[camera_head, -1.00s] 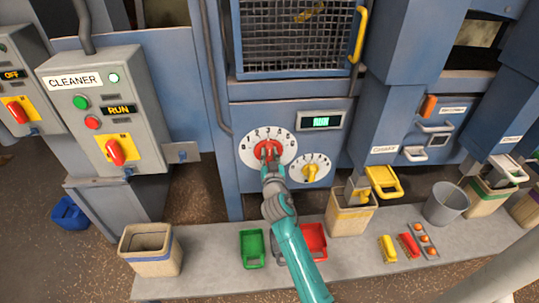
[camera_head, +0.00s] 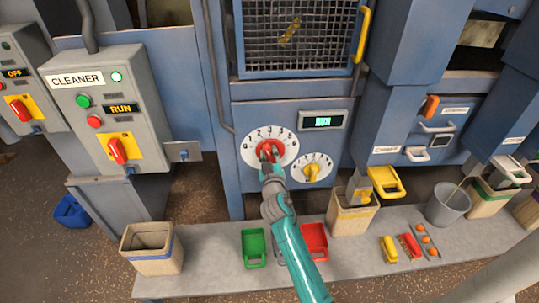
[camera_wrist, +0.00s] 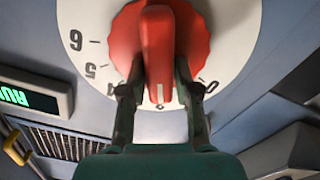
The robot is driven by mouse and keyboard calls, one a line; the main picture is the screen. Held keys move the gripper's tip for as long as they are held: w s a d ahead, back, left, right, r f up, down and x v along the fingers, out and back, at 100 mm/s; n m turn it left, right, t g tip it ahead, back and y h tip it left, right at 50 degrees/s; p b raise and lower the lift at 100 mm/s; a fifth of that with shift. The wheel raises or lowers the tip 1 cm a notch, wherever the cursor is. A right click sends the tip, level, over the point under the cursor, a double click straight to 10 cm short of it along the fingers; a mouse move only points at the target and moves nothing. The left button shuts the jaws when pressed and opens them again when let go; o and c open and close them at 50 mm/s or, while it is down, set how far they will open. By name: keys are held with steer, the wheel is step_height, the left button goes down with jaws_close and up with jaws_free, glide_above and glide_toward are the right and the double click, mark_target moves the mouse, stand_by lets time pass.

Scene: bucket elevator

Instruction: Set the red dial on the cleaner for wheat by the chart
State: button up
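The red dial (camera_head: 266,152) sits on a round white scale plate (camera_head: 284,140) on the blue cleaner front, marked with numbers from 0 at the left to 6 at the right. It also shows close up in the wrist view (camera_wrist: 158,35), where the scale is upside down. My gripper (camera_wrist: 160,75) has one finger on each side of the dial's raised red grip and looks shut on it. The fingers hide some numbers. No chart can be made out.
A smaller yellow dial (camera_head: 312,172) is just right of and below the red one. A green display (camera_head: 322,122) is above it. A bench (camera_head: 205,265) below carries bins and scoops.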

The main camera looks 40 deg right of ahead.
steer(key=shift+o, duration=1)
steer(key=shift+s+a, duration=0.1)
steer(key=v, duration=1.1)
steer(key=shift+s+a, duration=0.25)
